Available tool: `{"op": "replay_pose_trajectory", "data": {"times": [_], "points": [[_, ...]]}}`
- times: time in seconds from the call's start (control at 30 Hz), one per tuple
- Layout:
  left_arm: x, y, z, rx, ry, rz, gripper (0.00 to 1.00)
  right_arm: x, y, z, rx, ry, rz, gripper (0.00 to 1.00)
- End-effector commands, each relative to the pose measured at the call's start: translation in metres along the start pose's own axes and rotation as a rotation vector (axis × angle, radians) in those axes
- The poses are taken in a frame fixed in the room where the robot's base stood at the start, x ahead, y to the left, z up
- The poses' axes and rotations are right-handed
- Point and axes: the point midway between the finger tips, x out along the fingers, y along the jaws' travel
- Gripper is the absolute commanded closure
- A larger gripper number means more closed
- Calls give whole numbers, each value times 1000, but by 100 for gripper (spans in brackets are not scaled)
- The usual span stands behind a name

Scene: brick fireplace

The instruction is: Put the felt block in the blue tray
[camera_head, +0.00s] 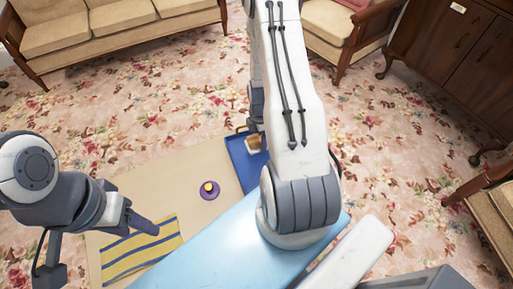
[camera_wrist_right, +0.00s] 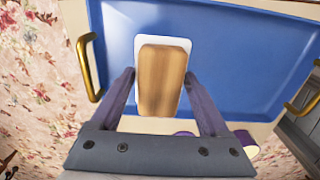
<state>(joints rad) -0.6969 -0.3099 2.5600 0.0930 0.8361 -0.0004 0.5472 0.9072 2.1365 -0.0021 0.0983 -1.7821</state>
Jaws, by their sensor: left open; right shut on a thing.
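The felt block (camera_wrist_right: 162,85), tan wood with a white layer beneath, is between the fingers of my right gripper (camera_wrist_right: 159,76), which is shut on it. In the right wrist view it appears over the floor of the blue tray (camera_wrist_right: 235,60); I cannot tell if it touches. In the head view, the block (camera_head: 253,143) shows beside my right arm, which hides most of that gripper and part of the tray (camera_head: 237,155). My left gripper (camera_head: 145,224) is open and empty at the left, near the striped cloth.
A yellow cloth with blue stripes (camera_head: 140,257) lies on the beige table (camera_head: 165,195). A round purple object with a yellow knob (camera_head: 209,189) sits left of the tray. The tray has a brass handle (camera_wrist_right: 86,68) at each end. A sofa (camera_head: 95,30) stands beyond.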

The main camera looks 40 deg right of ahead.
Motion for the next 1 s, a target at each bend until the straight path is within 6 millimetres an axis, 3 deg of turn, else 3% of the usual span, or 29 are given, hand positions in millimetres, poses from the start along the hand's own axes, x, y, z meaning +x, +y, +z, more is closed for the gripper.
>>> {"op": "replay_pose_trajectory", "data": {"times": [0.23, 0.5, 0.87, 0.9, 0.93, 1.0], "points": [[3, 0, 0, 0, 0, 0, 45, 14, 9, -10, 2, 0, -2, 76], [11, -1, 1, 0, 0, 0, 45, 48, 9, -10, 2, 0, -1, 76], [13, -1, 1, 0, 0, 0, 45, 52, 9, -10, 1, 0, 0, 76], [12, -1, 1, 0, 0, 0, 45, 51, 9, -10, 1, 0, 0, 6], [11, -1, 1, 0, 0, 0, 45, 51, 9, -10, 1, 0, 0, 0], [11, -1, 1, 0, 0, 0, 45, 51, 9, -10, 1, 0, 0, 0]]}}
